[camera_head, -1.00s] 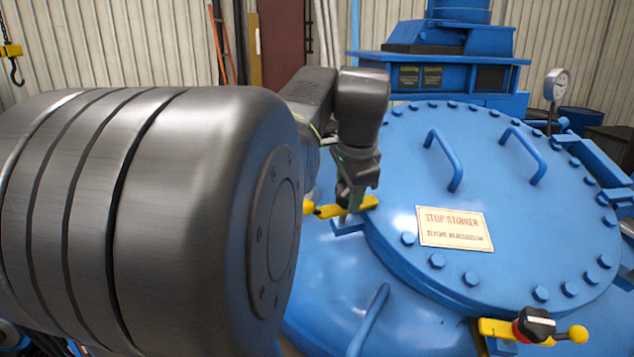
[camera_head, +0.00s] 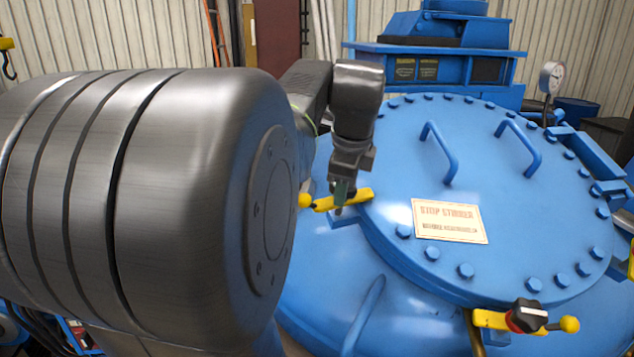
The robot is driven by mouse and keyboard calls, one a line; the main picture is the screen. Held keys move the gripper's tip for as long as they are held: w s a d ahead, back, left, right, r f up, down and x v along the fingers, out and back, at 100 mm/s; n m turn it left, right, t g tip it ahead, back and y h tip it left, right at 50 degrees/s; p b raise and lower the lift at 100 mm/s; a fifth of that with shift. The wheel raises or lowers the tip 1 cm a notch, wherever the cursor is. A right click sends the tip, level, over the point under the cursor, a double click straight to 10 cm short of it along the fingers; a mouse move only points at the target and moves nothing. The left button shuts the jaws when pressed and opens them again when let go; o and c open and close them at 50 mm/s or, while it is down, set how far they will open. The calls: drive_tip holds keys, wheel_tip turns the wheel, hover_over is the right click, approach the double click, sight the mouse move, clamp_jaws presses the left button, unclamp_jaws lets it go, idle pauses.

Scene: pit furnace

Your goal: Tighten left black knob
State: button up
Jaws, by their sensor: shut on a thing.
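The left yellow clamp bar (camera_head: 352,199) lies at the left edge of the big blue lid (camera_head: 405,150), with a yellow ball (camera_head: 305,201) at its left end. My gripper (camera_head: 341,194) points down over this bar and is shut on the left black knob. The fingers and wrist hide that knob, so its turn cannot be seen. A second black knob (camera_head: 525,315) sits on another yellow clamp bar (camera_head: 490,319) at the lid's front right. It stands clear of my gripper.
Two blue handles (camera_head: 437,152) and (camera_head: 518,147) rise from the lid, and bolts ring its edge. A sign plate (camera_head: 449,221) lies on the lid. A pressure gauge (camera_head: 551,77) stands at the back right. My large arm link blocks the left side.

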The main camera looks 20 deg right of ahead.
idle(0.4)
drive_tip(key=o, duration=1)
drive_tip(key=shift+r, duration=0.1)
drive_tip(key=b+v, duration=0.1)
drive_tip(key=v, duration=1.2)
drive_tip(key=shift+s+r, duration=0.2)
drive_tip(key=shift+r, duration=0.1)
drive_tip(key=shift+f, duration=0.1)
drive_tip(key=p+x, duration=0.1)
drive_tip(key=x, duration=1.2)
drive_tip(key=shift+w+f, duration=0.2)
drive_tip(key=shift+f, duration=0.1)
